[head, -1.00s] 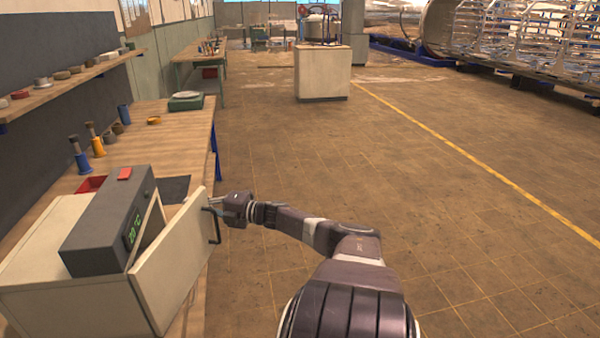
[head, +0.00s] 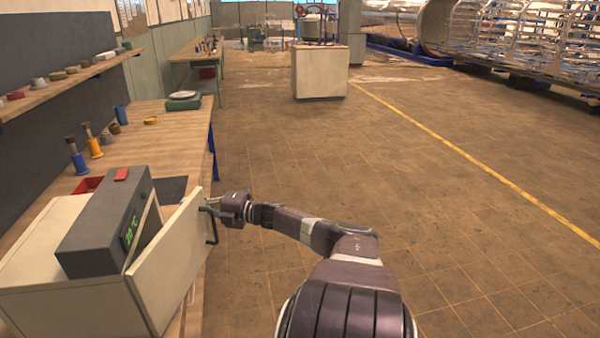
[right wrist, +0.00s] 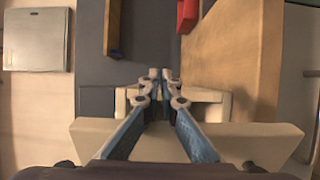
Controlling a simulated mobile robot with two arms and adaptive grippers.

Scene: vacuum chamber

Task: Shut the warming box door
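The warming box (head: 50,305) is a pale box on the left bench, with a dark control unit (head: 105,225) and green display on top. Its pale door (head: 170,265) stands open, swung out toward the right, with a dark handle (head: 214,228) on its outer face. My right gripper (head: 208,207) is beside the upper end of the handle; whether it touches is unclear. In the right wrist view its fingers (right wrist: 161,75) are closed together at the tips, with nothing visible between them. A pale slab, likely the door (right wrist: 100,135), lies beyond them. My left gripper is not in view.
The wooden bench (head: 150,170) holds a red bin (head: 90,185), blue and yellow handled tools and a green scale (head: 184,101). A shelf (head: 60,85) runs along the left wall. The floor to the right of the bench is clear.

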